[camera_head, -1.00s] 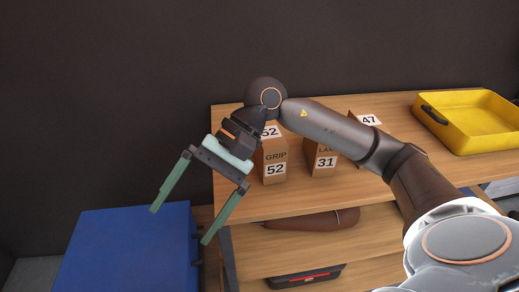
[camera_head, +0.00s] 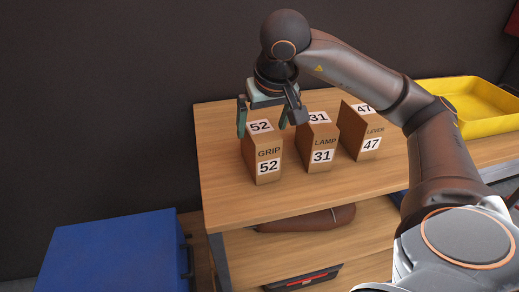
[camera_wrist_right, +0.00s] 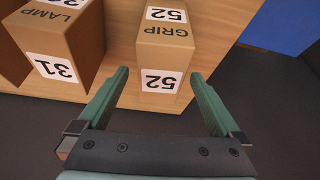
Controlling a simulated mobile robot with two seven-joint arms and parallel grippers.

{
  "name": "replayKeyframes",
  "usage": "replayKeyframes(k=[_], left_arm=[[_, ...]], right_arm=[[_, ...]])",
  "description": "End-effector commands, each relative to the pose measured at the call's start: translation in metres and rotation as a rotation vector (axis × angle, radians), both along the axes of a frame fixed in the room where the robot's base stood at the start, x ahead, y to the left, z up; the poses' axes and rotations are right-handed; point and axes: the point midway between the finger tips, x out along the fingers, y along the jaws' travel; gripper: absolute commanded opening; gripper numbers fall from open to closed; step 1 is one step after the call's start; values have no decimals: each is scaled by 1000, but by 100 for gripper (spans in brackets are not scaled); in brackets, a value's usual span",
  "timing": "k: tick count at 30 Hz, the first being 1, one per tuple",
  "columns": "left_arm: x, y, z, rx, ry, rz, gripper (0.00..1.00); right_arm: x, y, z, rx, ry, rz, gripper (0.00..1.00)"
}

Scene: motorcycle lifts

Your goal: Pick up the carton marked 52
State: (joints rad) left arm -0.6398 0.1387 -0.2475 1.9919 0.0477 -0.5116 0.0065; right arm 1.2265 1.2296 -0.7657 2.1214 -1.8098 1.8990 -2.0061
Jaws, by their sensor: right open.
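The carton marked 52 (camera_head: 262,153) stands upright at the left end of the wooden shelf top, with GRIP printed on its front. My right gripper (camera_head: 263,122) is open, fingers pointing down, at the top of this carton in the head view. In the right wrist view the carton marked 52 (camera_wrist_right: 163,52) lies ahead of and between the two spread fingertips (camera_wrist_right: 160,78). I cannot tell whether the fingers touch it. My left gripper is not in view.
The carton marked 31 (camera_head: 319,145) stands just right of it, close to one finger's side. The carton marked 47 (camera_head: 360,133) is further right, then a yellow tray (camera_head: 477,127). A blue cabinet (camera_head: 113,254) stands at lower left. The shelf front (camera_head: 240,209) is bare.

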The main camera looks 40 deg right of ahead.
Motion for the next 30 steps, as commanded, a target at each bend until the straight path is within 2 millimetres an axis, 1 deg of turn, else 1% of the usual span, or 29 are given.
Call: replayKeyframes(k=[5,12,15,30], left_arm=[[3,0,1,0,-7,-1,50],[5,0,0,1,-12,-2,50],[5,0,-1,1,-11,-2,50],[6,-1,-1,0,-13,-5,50]], right_arm=[[5,-2,-12,0,3,0,100],[22,-9,-43,1,4,0,100],[25,-10,-50,1,2,1,100],[26,-10,-53,1,0,0,100]])
